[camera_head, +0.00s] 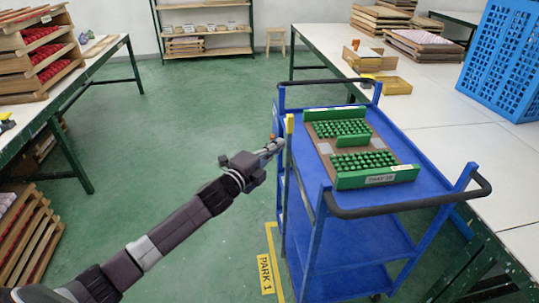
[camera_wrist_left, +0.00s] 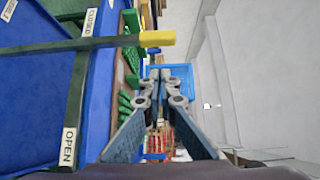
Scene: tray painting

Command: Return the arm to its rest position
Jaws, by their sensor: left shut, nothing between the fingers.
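My left gripper (camera_head: 272,148) is shut and empty, held out over the floor beside the left side of the blue cart (camera_head: 425,172). In the left wrist view its fingers (camera_wrist_left: 159,80) meet, with nothing between them. A lever with a yellow end (camera_head: 289,124) stands at the cart's left edge, close to the fingertips; I cannot tell if they touch. The lever also shows in the left wrist view (camera_wrist_left: 157,39), near "OPEN" and "CLOSED" labels. A tray of green pieces (camera_head: 378,179) lies on the cart top. My right gripper is out of view.
A black handle (camera_head: 410,208) rims the cart's near end. White tables stand right (camera_head: 440,95) and left (camera_head: 50,100), with a blue crate (camera_head: 505,60) at the right. Yellow "PARK 1" floor marking (camera_head: 265,274) lies left of the cart. Green floor (camera_head: 180,130) at left-centre is clear.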

